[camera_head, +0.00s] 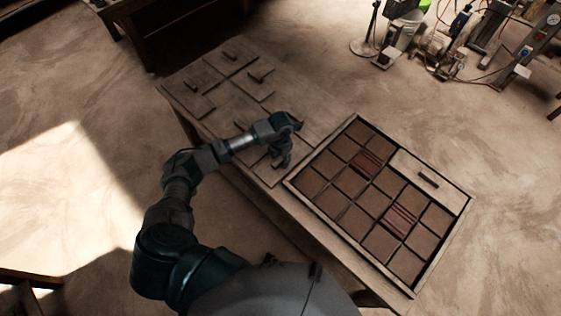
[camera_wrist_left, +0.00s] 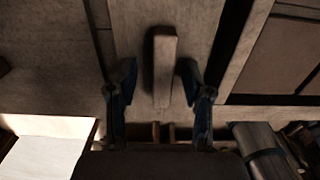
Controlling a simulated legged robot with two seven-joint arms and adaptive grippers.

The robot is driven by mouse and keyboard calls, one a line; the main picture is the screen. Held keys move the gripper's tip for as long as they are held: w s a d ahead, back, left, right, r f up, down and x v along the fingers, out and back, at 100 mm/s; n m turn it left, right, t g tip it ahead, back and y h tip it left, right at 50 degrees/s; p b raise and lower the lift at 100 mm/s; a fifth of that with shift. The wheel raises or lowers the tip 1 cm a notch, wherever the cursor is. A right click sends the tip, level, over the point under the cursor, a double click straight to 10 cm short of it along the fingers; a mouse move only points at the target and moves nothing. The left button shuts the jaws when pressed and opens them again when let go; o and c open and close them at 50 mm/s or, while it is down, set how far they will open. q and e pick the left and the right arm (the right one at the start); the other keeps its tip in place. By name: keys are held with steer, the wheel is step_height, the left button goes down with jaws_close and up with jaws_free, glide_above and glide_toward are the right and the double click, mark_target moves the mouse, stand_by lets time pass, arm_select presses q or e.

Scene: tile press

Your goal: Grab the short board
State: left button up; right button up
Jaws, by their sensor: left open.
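Several flat wooden boards with bar handles lie on the left part of the table; I cannot tell for certain which is the short one. My left gripper (camera_head: 284,152) is over the board (camera_head: 271,177) closest to the tile tray. In the left wrist view, the open fingers of the gripper (camera_wrist_left: 158,78) stand on either side of the wooden handle (camera_wrist_left: 163,65) of this board (camera_wrist_left: 200,28), with gaps on both sides. The hand hides part of this board in the head view. My right gripper is not in view.
A framed tray (camera_head: 436,268) of brown tiles, some striped dark red, lies at the table's right end. A pale board (camera_head: 408,166) with a handle lies inside it. Other handled boards (camera_head: 194,104) lie on the left end. Equipment stands on the floor at upper right.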

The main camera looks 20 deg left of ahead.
arm_select(q)
steer(key=shift+d+f, duration=0.1)
steer(key=shift+c, duration=0.5)
jaws_close()
